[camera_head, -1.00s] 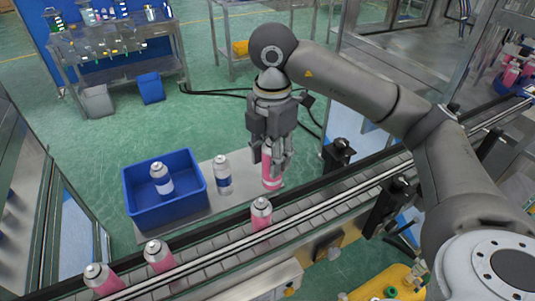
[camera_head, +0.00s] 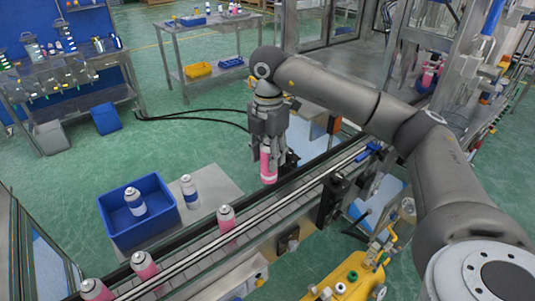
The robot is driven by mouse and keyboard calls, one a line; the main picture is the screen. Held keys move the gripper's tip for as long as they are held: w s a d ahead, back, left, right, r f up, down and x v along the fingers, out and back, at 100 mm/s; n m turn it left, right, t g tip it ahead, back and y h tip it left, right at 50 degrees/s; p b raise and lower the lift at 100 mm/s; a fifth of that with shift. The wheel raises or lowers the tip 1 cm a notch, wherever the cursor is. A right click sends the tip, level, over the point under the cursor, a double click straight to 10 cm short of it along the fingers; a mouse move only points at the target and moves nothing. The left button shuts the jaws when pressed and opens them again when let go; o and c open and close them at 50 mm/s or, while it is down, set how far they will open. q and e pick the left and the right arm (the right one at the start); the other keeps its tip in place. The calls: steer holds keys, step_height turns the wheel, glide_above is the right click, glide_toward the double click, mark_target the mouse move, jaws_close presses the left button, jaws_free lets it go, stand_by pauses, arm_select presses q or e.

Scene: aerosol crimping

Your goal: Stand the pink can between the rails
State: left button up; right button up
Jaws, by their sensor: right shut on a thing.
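My right gripper (camera_head: 268,142) points down and is shut on a pink can (camera_head: 268,168), held upright. The can's top is hidden by the fingers. It appears close to the far rail of the conveyor (camera_head: 192,249); I cannot tell its exact height above it. Three other pink cans stand between the rails: one at the middle (camera_head: 227,220), one farther left (camera_head: 145,266) and one at the lower left (camera_head: 95,290). My left gripper is not in view.
Yellow equipment (camera_head: 345,280) is on the near side. The belt between the middle can and my gripper looks clear.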

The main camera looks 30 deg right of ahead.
mark_target(269, 173)
steer(key=shift+f, duration=0.45)
steer(key=shift+s+f+b, duration=0.1)
steer(key=shift+f+b, duration=0.2)
steer(key=shift+b, duration=0.1)
steer(key=shift+f+b, duration=0.95)
steer(key=shift+f, duration=0.4)
step_height(269, 173, down, 2)
steer(key=shift+b, duration=0.7)
arm_select(q)
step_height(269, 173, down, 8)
steer(key=b, duration=0.3)
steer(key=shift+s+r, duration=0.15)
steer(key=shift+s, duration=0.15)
arm_select(e)
steer(key=shift+f, duration=2.5)
arm_select(q)
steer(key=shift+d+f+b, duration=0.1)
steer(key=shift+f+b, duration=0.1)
steer(key=shift+b, duration=0.15)
arm_select(e)
steer(key=shift+f, duration=0.25)
steer(key=o, duration=1.1)
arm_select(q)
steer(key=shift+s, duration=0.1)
